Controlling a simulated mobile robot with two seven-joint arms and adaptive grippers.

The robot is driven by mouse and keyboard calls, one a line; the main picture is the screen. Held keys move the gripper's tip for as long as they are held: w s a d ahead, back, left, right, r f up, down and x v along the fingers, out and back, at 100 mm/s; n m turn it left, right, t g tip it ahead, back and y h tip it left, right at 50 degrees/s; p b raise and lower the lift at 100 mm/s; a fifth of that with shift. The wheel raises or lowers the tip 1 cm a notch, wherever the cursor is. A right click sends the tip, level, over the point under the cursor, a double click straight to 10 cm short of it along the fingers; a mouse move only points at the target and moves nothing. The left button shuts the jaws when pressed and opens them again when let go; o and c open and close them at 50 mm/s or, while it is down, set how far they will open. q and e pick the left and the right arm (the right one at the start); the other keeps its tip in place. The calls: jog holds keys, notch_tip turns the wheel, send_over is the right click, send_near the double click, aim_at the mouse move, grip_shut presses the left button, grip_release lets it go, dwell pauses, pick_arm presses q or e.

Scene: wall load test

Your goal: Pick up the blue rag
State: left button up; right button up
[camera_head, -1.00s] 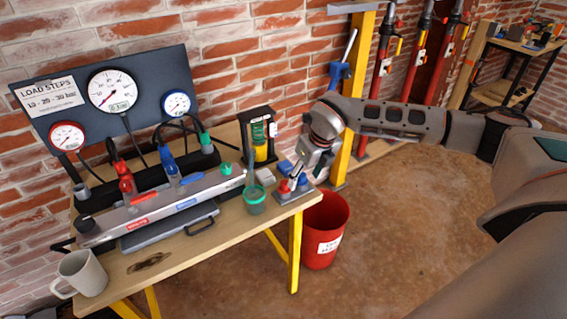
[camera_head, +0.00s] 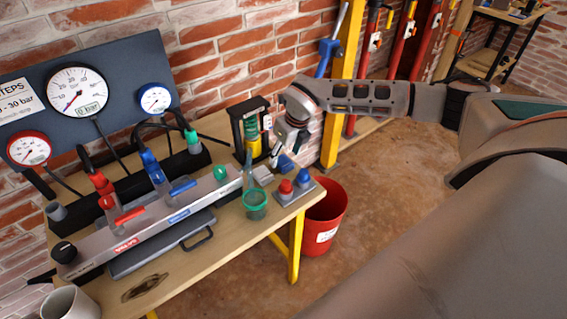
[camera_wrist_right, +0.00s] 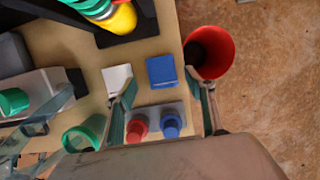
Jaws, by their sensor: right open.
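The blue rag (camera_wrist_right: 161,71) is a small folded blue square lying flat on the wooden table, near its right edge. In the head view the rag (camera_head: 286,163) shows partly, just below my right gripper (camera_head: 276,156). In the right wrist view my right gripper (camera_wrist_right: 162,83) is open, with one finger on each side of the rag and nothing held. The gripper appears above the table; I cannot tell the exact height. My left gripper is not in view.
A box with red and blue buttons (camera_head: 292,193) and a green-rimmed cup (camera_head: 255,205) stand close by. A white pad (camera_wrist_right: 117,79) lies left of the rag. A black stand with a yellow-green cylinder (camera_head: 252,130) is behind. A red bucket (camera_head: 325,222) stands beyond the table edge.

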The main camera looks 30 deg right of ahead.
aim_at(285, 161)
jog(key=shift+x, duration=1.8)
jog(key=shift+d, duration=0.2)
jog(key=c, duration=1)
jog(key=shift+r, duration=0.15)
notch_tip(285, 161, up, 20)
jog(key=shift+f, duration=0.1)
jog(key=shift+o, duration=0.2)
jog(key=shift+c, duration=0.6)
